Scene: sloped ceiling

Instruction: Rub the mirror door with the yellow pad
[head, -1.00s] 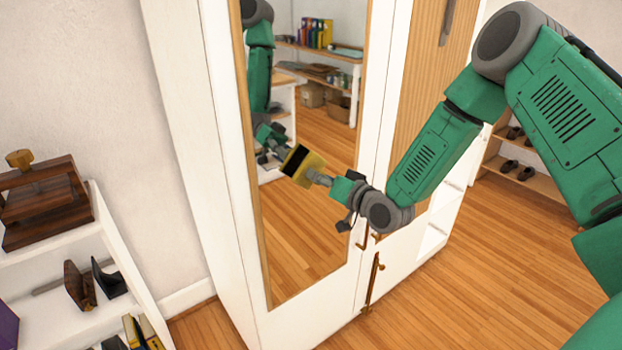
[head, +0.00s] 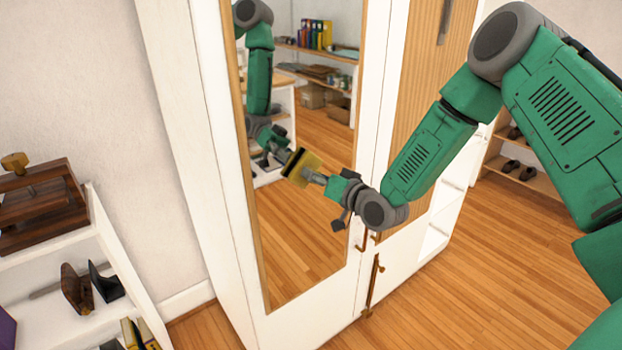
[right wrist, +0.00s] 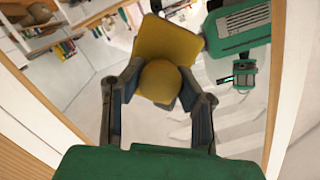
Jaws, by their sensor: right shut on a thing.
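The mirror door (head: 310,225) is a tall glass panel in a wood frame on the white cabinet, and reflects the room and my green arm. My right gripper (head: 316,178) is shut on the yellow pad (head: 305,169) in front of the glass. The pad shows a dark strip on its mirror side. In the right wrist view, the fingers (right wrist: 160,95) grip the pad's rounded yellow knob, with the square yellow plate (right wrist: 168,42) beyond it and the mirror behind. I cannot tell whether the pad touches the glass. My left gripper is not in view.
Brass handles (head: 373,285) stick out below my right wrist. A white shelf (head: 100,240) with a wooden press (head: 40,205) and bookends stands at the left. An open shelf with shoes (head: 515,167) is behind at the right. The wooden floor (head: 450,285) is clear.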

